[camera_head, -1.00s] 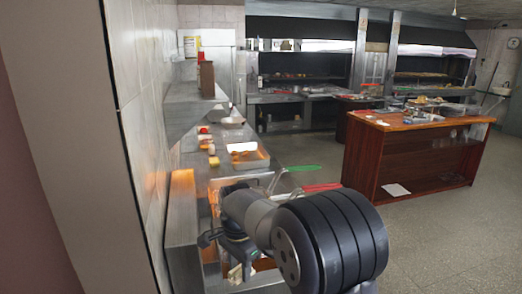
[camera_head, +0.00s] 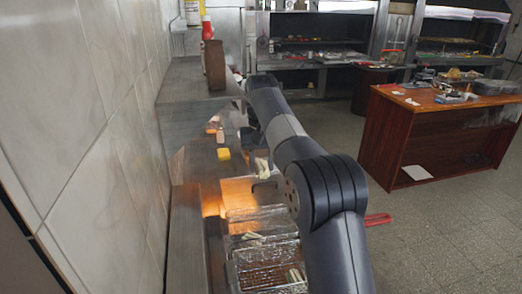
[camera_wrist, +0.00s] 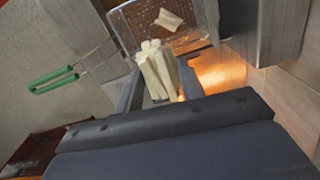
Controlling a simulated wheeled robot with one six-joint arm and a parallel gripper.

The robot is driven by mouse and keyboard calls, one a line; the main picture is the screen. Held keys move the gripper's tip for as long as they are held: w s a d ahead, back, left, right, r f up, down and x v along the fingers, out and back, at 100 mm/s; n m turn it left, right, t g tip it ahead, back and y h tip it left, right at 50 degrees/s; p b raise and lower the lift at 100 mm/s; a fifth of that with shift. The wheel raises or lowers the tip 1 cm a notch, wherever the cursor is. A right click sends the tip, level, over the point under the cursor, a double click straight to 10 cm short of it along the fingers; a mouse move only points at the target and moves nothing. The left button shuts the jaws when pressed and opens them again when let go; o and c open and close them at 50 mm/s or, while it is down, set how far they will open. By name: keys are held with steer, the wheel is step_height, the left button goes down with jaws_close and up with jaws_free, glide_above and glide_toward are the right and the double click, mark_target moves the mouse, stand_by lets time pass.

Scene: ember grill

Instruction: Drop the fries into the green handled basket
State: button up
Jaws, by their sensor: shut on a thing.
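My gripper (camera_wrist: 157,85) is shut on a bundle of pale fries (camera_wrist: 158,68) in the wrist view. The fries stick out beyond the fingertips toward a wire basket (camera_wrist: 195,15). Thin metal rods join this basket to a green handle (camera_wrist: 54,80) at the left. A pale piece (camera_wrist: 168,20) lies inside the basket. In the head view the held fries (camera_head: 262,169) show left of my arm, above the fryer area. My arm hides the green handle there.
Wire baskets sit side by side in the head view; the near one (camera_head: 268,268) holds some pale pieces. A red handle (camera_head: 378,219) sticks out right of my arm. A tiled wall stands close on the left. A wooden counter (camera_head: 440,140) stands right, with open floor before it.

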mark_target(262, 177)
steer(key=shift+f, duration=2.9)
steer(key=o, duration=1)
steer(key=shift+s, duration=0.1)
steer(key=shift+r, duration=0.1)
step_height(262, 177, up, 11)
steer(key=shift+f, duration=0.2)
step_height(262, 177, down, 10)
steer(key=shift+f, duration=0.1)
steer(key=shift+r, duration=1.2)
